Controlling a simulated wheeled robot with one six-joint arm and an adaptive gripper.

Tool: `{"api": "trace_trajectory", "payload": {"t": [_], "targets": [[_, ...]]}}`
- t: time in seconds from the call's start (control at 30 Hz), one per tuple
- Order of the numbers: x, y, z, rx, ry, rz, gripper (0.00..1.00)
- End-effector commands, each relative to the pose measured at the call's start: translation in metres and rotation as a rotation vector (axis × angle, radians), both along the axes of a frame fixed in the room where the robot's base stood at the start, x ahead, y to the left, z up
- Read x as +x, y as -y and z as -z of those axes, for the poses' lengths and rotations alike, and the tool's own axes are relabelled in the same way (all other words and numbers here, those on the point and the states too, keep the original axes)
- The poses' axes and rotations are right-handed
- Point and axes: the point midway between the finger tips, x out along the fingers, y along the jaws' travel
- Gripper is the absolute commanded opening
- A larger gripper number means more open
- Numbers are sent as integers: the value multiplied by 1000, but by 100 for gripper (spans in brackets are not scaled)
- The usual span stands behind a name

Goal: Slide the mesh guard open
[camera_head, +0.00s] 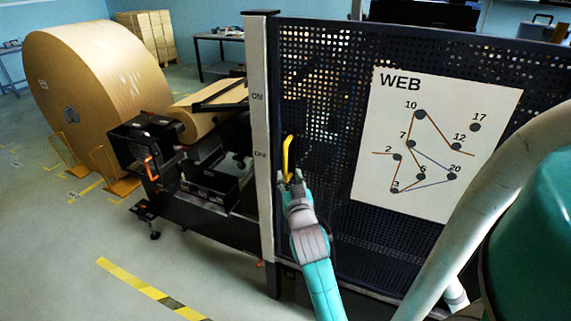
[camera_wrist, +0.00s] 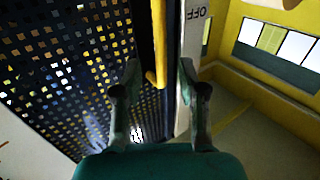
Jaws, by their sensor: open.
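The mesh guard (camera_head: 335,80) is a dark perforated panel that stands to the right of a pale upright post (camera_head: 259,150). Its yellow handle (camera_head: 289,158) is upright near the panel's left edge. My gripper (camera_head: 291,178) is at the lower end of the handle, with its fingers apart. In the wrist view the yellow handle (camera_wrist: 157,50) runs down between the two open fingers (camera_wrist: 160,78), and the mesh (camera_wrist: 60,70) fills the left side. The post with the OFF label (camera_wrist: 194,40) is beside the right finger. I cannot tell whether a finger touches the handle.
A white WEB diagram sheet (camera_head: 435,145) is fixed on the mesh. A large kraft roll (camera_head: 105,85) stands at the left, beside a black machine frame (camera_head: 145,145) with an orange handle. The floor (camera_head: 60,240) at the lower left is clear, with yellow-and-black tape (camera_head: 140,285).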

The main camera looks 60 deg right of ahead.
Motion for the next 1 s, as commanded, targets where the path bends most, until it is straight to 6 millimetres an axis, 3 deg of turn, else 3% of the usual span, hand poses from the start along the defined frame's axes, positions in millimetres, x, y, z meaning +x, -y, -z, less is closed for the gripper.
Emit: {"api": "trace_trajectory", "payload": {"t": [0.2, 0.4, 0.83, 0.87, 1.0], "targets": [[24, 31, -1, 0, 1, 1, 41], [39, 50, 0, 1, -1, 0, 41], [45, 57, 0, 1, -1, 0, 41], [45, 57, 0, 1, -1, 0, 39], [45, 57, 0, 1, -1, 0, 4]]}}
